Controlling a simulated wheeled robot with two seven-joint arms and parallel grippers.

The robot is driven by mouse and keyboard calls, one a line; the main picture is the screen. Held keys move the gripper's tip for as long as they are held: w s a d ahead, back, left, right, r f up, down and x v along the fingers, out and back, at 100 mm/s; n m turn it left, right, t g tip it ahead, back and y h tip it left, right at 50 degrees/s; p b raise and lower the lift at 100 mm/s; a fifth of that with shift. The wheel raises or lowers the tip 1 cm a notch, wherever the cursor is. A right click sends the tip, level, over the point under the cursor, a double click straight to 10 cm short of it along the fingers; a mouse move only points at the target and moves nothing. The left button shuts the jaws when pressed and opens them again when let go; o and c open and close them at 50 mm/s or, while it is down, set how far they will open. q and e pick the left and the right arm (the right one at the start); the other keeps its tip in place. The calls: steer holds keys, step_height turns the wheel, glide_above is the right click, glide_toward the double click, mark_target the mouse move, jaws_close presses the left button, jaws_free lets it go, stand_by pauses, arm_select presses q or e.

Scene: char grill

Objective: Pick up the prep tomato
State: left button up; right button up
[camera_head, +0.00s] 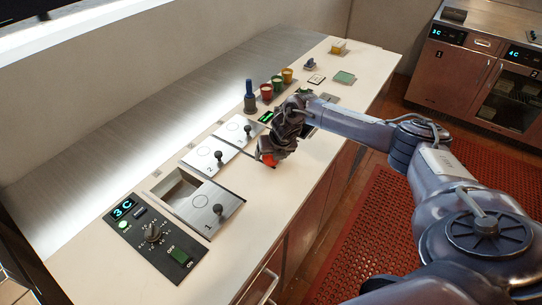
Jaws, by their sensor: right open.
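The prep tomato (269,159) is a small red-orange round thing on the white counter, near its front edge and just right of the steel lids. My right gripper (270,150) is right above it, pointing down, and hides part of it. The jaws are open and appear to be around or just over the tomato; the contact itself is hidden. My left gripper is not in this view.
A control panel (153,234) and steel lids with black knobs (205,206) line the counter left of the gripper. A dark blue bottle (249,97), red cup (266,92) and green sponge (344,77) stand further back. A red mat (365,225) covers the floor.

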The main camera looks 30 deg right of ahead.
steer(key=c, duration=1.1)
